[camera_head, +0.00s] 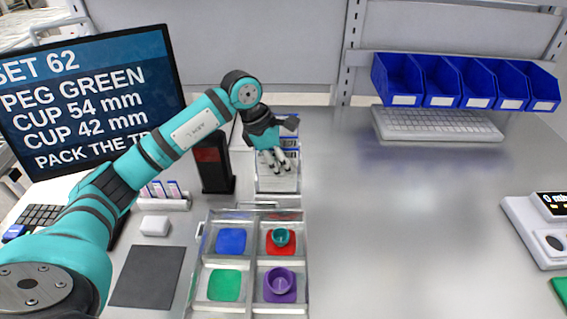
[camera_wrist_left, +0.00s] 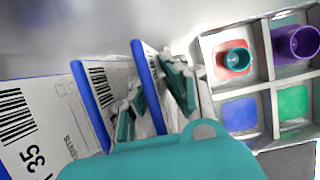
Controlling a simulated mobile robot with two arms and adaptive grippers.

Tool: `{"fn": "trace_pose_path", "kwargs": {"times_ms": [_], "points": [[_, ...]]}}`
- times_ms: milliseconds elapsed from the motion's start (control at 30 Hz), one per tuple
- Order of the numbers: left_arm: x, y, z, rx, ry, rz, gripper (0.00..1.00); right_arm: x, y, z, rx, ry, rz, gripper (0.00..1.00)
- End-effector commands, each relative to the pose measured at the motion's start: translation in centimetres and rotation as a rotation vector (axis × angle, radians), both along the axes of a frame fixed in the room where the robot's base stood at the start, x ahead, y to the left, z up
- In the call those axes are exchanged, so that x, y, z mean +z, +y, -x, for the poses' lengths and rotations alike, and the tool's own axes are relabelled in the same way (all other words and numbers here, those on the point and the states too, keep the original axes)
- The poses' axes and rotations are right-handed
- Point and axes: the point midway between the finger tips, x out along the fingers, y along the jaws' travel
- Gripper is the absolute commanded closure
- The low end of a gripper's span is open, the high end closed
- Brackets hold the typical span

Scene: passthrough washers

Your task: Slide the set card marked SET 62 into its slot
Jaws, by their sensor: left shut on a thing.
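My left gripper (camera_head: 274,160) is over the card rack (camera_head: 277,186) behind the tray. In the left wrist view its fingers (camera_wrist_left: 158,92) are shut on a blue-edged card (camera_wrist_left: 148,84), whose marking I cannot read. Beside it stand another barcoded card (camera_wrist_left: 108,82) and a card marked 35 (camera_wrist_left: 35,125). The sectioned tray (camera_head: 250,248) has blue, red, green and purple pads. A teal cup (camera_head: 281,237) stands on the red pad and a purple cup (camera_head: 280,281) on the purple pad. I cannot make out the slot for the SET 62 card.
A screen (camera_head: 90,95) at left reads SET 62, PEG GREEN, CUP 54 mm, CUP 42 mm. A black upright device (camera_head: 214,165) stands left of the rack.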

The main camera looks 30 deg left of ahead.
Motion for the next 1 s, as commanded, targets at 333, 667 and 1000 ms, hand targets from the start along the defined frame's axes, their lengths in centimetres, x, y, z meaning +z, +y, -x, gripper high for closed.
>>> {"fn": "trace_pose_path", "kwargs": {"times_ms": [333,667,1000], "points": [[-0.8,0.0,0.0,0.000,0.000,0.000,1.00,-0.7,-0.3,0.0,0.001,0.000,0.004,0.60],[-1.5,0.0,0.0,0.000,0.000,-0.001,1.00,-1.3,-0.3,0.0,0.000,0.000,0.004,0.60],[-2.1,0.0,0.0,0.000,0.000,0.000,1.00,-1.9,-0.3,0.0,0.000,0.000,0.004,0.60]]}}
